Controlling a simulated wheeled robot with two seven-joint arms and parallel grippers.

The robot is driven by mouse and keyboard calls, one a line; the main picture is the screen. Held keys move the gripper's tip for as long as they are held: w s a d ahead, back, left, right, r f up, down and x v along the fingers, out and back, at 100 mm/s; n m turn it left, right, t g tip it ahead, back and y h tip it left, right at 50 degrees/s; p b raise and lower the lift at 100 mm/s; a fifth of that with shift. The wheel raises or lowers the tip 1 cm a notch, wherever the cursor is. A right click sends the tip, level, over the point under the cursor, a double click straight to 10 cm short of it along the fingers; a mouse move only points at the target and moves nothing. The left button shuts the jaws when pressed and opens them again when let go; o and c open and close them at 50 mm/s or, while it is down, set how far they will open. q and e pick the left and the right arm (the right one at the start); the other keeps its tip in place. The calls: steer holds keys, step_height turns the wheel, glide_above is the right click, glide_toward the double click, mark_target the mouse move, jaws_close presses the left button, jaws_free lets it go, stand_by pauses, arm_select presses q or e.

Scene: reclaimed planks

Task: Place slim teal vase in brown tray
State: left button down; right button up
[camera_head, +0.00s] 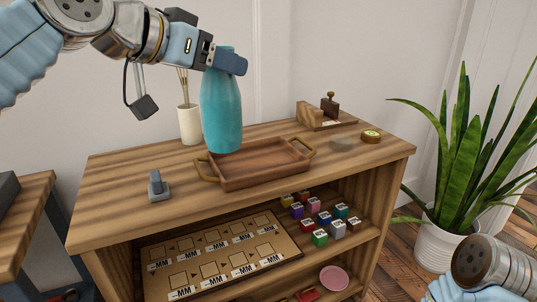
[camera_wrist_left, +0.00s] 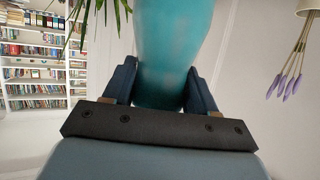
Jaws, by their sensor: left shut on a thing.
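The slim teal vase (camera_head: 221,112) is upright, held near its top by my left gripper (camera_head: 226,60). In the left wrist view the vase (camera_wrist_left: 168,45) sits between the two fingers of the left gripper (camera_wrist_left: 160,88). The brown tray (camera_head: 262,179) with two brass handles lies on the wooden cabinet top. The vase's base overlaps the tray's back left part in the head view; I cannot tell whether it touches the tray. Part of my right arm shows at the lower right, but its gripper is out of view.
A white holder (camera_head: 190,125) with reeds stands behind left of the vase. A small grey-handled object (camera_head: 157,186) sits on the cabinet top (camera_head: 115,205) at left. A wooden stand (camera_head: 325,117) and round tin (camera_head: 371,137) are at right. Colored blocks (camera_head: 320,238) lie on the shelf below.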

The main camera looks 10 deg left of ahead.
arm_select(q)
steer(key=w+a+f+b, duration=0.1)
steer(key=w+f, duration=1.1)
steer(key=w, duration=0.1)
steer(key=shift+w+a+f+b, duration=0.3)
steer(key=shift+a+b, duration=0.1)
arm_select(e)
steer(key=shift+w+d+f, duration=0.15)
steer(key=shift+d+f, duration=0.1)
steer(key=shift+f, duration=0.2)
steer(key=shift+w+d+f, duration=0.1)
steer(key=shift+d+f, duration=0.1)
steer(key=shift+f, duration=0.25)
arm_select(q)
steer(key=shift+f, duration=0.1)
arm_select(e)
steer(key=shift+f, duration=0.1)
arm_select(q)
steer(key=shift+c, duration=1.7)
jaws_free()
steer(key=b+v, duration=0.1)
steer(key=v, duration=1.1)
arm_select(e)
steer(key=shift+d+f, duration=0.15)
steer(key=shift+f, duration=0.2)
